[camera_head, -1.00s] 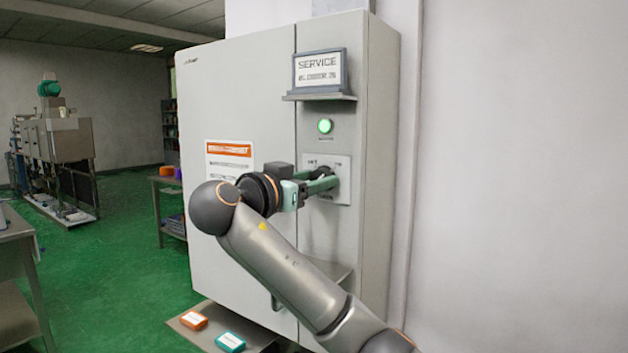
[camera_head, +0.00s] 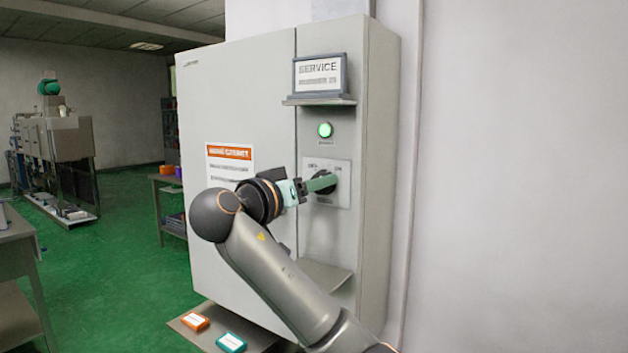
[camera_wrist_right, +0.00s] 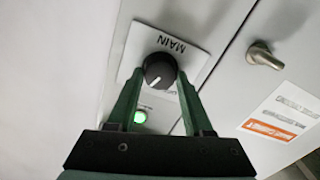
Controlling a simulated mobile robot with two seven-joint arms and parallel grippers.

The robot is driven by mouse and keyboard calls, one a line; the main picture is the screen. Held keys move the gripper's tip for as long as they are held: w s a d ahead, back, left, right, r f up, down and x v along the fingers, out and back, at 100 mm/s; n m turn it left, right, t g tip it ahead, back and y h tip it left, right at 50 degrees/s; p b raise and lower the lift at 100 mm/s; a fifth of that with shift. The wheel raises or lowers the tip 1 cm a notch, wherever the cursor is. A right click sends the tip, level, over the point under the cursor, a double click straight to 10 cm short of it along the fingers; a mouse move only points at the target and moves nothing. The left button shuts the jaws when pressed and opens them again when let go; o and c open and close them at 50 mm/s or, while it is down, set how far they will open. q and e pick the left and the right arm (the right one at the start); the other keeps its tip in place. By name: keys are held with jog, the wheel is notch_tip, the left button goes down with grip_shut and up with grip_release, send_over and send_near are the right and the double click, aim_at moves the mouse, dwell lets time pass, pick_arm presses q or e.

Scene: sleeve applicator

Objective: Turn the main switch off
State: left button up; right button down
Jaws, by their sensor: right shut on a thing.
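The main switch is a round black knob (camera_wrist_right: 158,70) with a white mark, on a pale plate (camera_wrist_right: 190,58) lettered MAIN, which shows upside down in the right wrist view. In the head view the plate (camera_head: 341,196) sits on the cabinet's right part, below a lit green lamp (camera_head: 325,130). My right gripper (camera_head: 327,183) is shut on the knob, one green finger on each side of it. In the head view the fingers and the knob overlap, so the knob is mostly hidden. My left gripper is not in view.
The grey cabinet (camera_head: 240,100) carries a SERVICE sign (camera_head: 319,72) on a small shelf above the lamp. A door handle (camera_wrist_right: 264,56) shows in the wrist view.

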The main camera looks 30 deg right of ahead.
pick_arm(q)
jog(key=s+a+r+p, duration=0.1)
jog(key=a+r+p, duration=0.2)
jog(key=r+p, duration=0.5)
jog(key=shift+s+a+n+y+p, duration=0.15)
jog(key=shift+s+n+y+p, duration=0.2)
jog(key=shift+p, duration=1.05)
pick_arm(e)
jog(key=shift+w+a+f+n, duration=0.1)
jog(key=shift+n, duration=3.25)
jog(key=shift+f+n, duration=0.1)
jog(key=shift+n, duration=3.25)
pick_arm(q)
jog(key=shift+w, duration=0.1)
pick_arm(e)
jog(key=shift+c, duration=1.5)
grip_release()
pick_arm(q)
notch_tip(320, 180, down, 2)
jog(key=shift+b, duration=1)
pick_arm(e)
jog(key=v, duration=1.2)
jog(key=shift+a, duration=0.25)
